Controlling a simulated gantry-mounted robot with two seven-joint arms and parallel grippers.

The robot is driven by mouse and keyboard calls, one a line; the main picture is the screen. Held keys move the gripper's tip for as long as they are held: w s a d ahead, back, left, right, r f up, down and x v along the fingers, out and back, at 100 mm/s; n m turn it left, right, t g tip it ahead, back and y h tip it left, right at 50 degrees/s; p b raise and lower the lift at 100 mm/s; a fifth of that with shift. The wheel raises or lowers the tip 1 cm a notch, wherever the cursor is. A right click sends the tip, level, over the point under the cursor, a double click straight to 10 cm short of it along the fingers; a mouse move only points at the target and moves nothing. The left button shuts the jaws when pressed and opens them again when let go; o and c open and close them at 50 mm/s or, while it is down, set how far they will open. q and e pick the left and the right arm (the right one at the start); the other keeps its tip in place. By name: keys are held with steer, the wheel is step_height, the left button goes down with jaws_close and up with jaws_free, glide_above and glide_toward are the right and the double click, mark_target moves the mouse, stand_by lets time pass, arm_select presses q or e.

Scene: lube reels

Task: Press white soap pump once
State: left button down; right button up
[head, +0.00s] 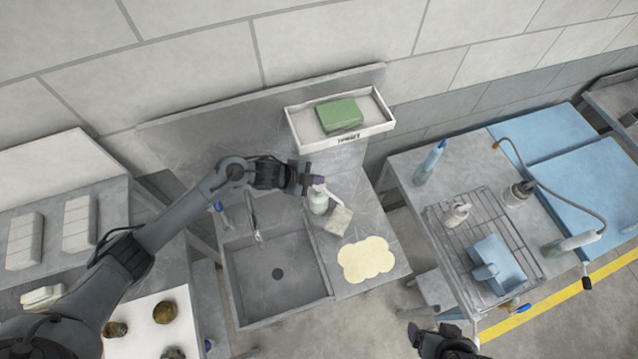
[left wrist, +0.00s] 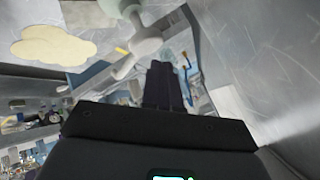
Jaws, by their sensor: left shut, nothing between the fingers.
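A soap bottle (head: 318,203) with a pale greenish body and a white pump head stands on the steel counter right of the sink. My left gripper (head: 318,181) is shut and empty, just above and beside the pump head; I cannot tell whether they touch. In the left wrist view the white pump head (left wrist: 146,42) is beyond and slightly left of the shut fingers (left wrist: 164,82). A second whitish pump bottle (head: 457,213) stands on the wire rack at the right. My right gripper (head: 414,334) is at the bottom edge, away from both bottles; its jaws are unclear.
A greyish block (head: 338,220) stands beside the bottle, and a cream cloud-shaped mat (head: 366,260) lies in front. A faucet (head: 254,222) rises over the sink (head: 300,270). A white tray (head: 376,128) with a green block (head: 340,115) is behind. A hose (head: 573,205) crosses the right table.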

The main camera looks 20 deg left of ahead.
mark_target(321, 185)
arm_select(q)
steer(key=shift+f, duration=0.2)
steer(key=shift+f, duration=0.25)
steer(key=shift+f+b, duration=0.2)
steer(key=shift+b, duration=0.2)
stand_by(0.5)
steer(key=shift+f+b, duration=0.35)
steer(key=shift+f, duration=0.5)
stand_by(0.5)
steer(key=shift+r, duration=0.2)
steer(key=shift+r+p, duration=1.1)
steer(key=shift+r, duration=0.15)
steer(key=shift+r, duration=0.1)
